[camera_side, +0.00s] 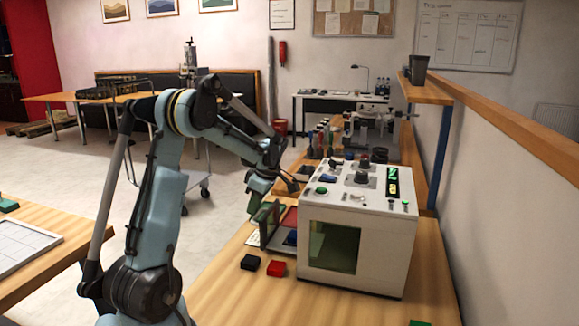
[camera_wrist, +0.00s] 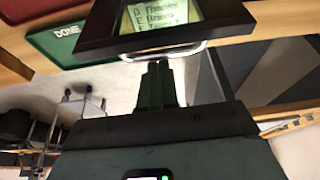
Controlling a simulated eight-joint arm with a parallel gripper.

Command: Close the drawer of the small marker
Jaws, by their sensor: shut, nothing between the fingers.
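The small marker (camera_side: 384,245) is a white box with a dark window in front and knobs on top, seen in the side view. Its drawer (camera_side: 275,248) stands out at the box's left side, partly hidden there. In the wrist view the dark drawer frame (camera_wrist: 224,22) holds a plate (camera_wrist: 160,14) with lines of names. A pale metal handle (camera_wrist: 192,48) runs along the drawer's near edge. My gripper (camera_wrist: 157,67) is shut and empty, its fingertips close at the handle. I cannot tell whether they touch it.
A green tray marked DONE (camera_wrist: 72,38) and a red tray (camera_wrist: 35,8) lie beside the drawer in the wrist view. A black block (camera_side: 250,262) and a red block (camera_side: 276,268) lie in front of the drawer.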

